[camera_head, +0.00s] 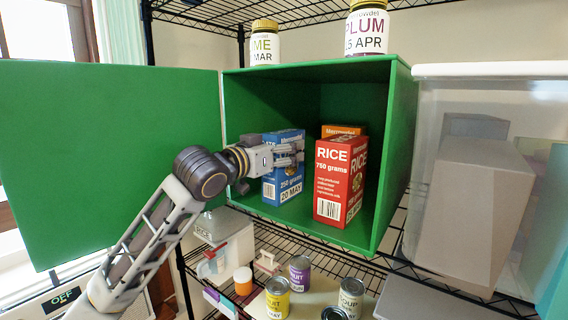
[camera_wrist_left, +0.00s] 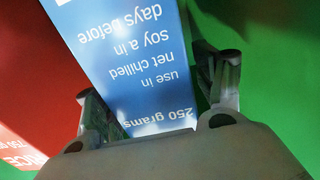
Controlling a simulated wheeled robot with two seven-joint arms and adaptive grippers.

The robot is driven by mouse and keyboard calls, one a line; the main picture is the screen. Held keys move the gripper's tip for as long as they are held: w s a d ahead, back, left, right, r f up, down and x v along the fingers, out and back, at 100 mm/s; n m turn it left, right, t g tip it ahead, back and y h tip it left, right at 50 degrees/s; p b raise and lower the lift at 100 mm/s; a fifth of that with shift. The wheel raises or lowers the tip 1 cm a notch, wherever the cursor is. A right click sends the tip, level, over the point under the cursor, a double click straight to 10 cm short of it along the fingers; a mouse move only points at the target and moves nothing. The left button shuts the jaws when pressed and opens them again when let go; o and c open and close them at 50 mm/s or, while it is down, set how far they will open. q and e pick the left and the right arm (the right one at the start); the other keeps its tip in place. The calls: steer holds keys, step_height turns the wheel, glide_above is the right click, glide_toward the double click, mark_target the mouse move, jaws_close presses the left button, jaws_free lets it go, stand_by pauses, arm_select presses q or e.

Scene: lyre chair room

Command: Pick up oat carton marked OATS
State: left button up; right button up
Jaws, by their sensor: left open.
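A blue carton (camera_head: 284,187), reading 250 grams and 20 MAY, stands upright in the open green cabinet (camera_head: 398,150). It fills the middle of the left wrist view (camera_wrist_left: 140,65). My left gripper (camera_head: 297,153) is inside the cabinet at the blue carton's upper part. In the left wrist view its open fingers (camera_wrist_left: 157,80) lie on either side of this carton; I cannot tell whether they touch it. An orange carton (camera_head: 342,130) stands mostly hidden behind the red RICE carton (camera_head: 330,185). My right gripper is not in view.
The red carton stands close to the right of the blue one. The green door (camera_head: 110,150) is swung open to the left. Jars (camera_head: 265,45) stand on top of the cabinet. Cans (camera_head: 300,272) stand on the shelf below. A clear bin (camera_head: 480,70) is at right.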

arm_select(q)
steer(key=shift+w+d, duration=0.25)
steer(key=shift+w, duration=0.05)
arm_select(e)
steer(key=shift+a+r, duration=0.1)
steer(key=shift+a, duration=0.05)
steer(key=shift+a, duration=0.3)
arm_select(q)
steer(key=c, duration=1.3)
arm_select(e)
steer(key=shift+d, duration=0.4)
arm_select(q)
steer(key=shift+r+p, duration=0.25)
steer(key=shift+p, duration=0.05)
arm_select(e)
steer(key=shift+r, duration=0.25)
